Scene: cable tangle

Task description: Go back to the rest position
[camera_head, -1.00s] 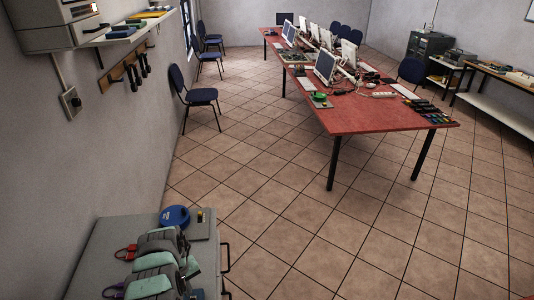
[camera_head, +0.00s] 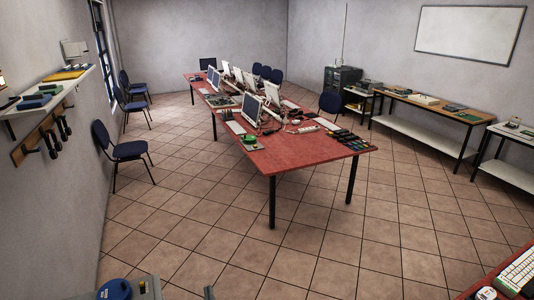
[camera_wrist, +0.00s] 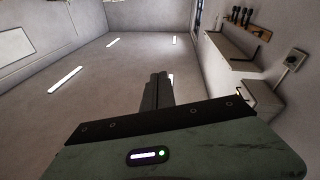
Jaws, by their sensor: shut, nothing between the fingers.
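My gripper (camera_wrist: 157,90) shows in the wrist view, its dark fingers together with nothing between them. It points into open room, with the ceiling and its light strips behind it, and touches nothing. The head view does not show my gripper.
A long red table (camera_head: 310,152) with monitors, cables and a power strip stands mid-room. Benches (camera_head: 425,105) stand along the right wall. Another red surface (camera_head: 480,286) is at the lower right. The tiled floor (camera_head: 320,235) between is clear.

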